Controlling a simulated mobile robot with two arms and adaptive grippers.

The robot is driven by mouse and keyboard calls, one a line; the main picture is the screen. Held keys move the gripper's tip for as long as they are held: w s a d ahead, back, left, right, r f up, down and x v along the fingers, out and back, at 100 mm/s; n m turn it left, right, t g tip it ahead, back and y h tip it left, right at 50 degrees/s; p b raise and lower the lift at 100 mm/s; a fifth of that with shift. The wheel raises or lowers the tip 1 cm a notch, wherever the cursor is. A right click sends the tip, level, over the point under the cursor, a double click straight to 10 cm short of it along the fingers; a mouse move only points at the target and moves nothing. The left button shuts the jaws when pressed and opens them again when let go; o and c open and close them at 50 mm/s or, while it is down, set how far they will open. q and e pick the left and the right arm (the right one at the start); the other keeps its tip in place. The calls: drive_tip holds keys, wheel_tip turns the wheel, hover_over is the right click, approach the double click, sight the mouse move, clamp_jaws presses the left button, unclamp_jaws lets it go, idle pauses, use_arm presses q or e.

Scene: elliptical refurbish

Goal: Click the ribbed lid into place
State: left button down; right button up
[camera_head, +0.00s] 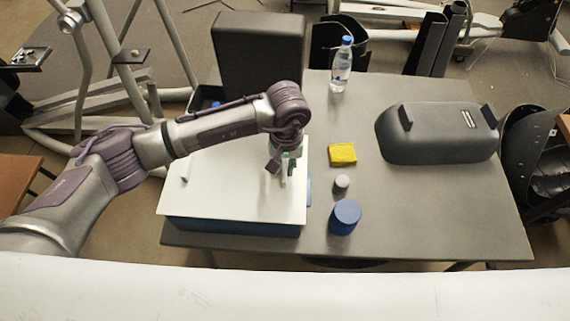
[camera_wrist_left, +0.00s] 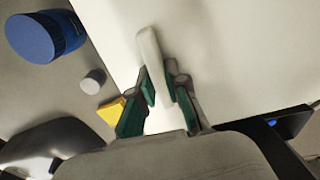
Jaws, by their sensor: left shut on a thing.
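A flat white lid (camera_head: 228,190) lies over a blue box (camera_head: 235,228) on the left of the table; I cannot make out ribs on it. The lid also shows in the left wrist view (camera_wrist_left: 235,65). A small upright handle (camera_head: 184,168) stands at its left. My left gripper (camera_head: 286,168) is over the lid's right part. In the left wrist view my left gripper (camera_wrist_left: 160,90) is shut on a white lid handle (camera_wrist_left: 152,60). Whether the lid sits fully down on the box cannot be told. My right gripper is not in view.
Right of the lid are a yellow sponge (camera_head: 342,154), a small grey cylinder (camera_head: 342,183) and a blue round container (camera_head: 345,217). A water bottle (camera_head: 341,66) and a dark grey cover (camera_head: 437,135) stand farther off. The table's front right (camera_head: 440,215) is clear.

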use_arm(q)
drive_tip(key=c, duration=1.1)
unclamp_jaws()
drive_tip(key=shift+f, duration=0.1)
drive_tip(key=shift+r, duration=0.35)
wheel_tip(320, 180, up, 11)
drive_tip(key=shift+d+r, duration=0.15)
drive_tip(key=shift+r, duration=0.05)
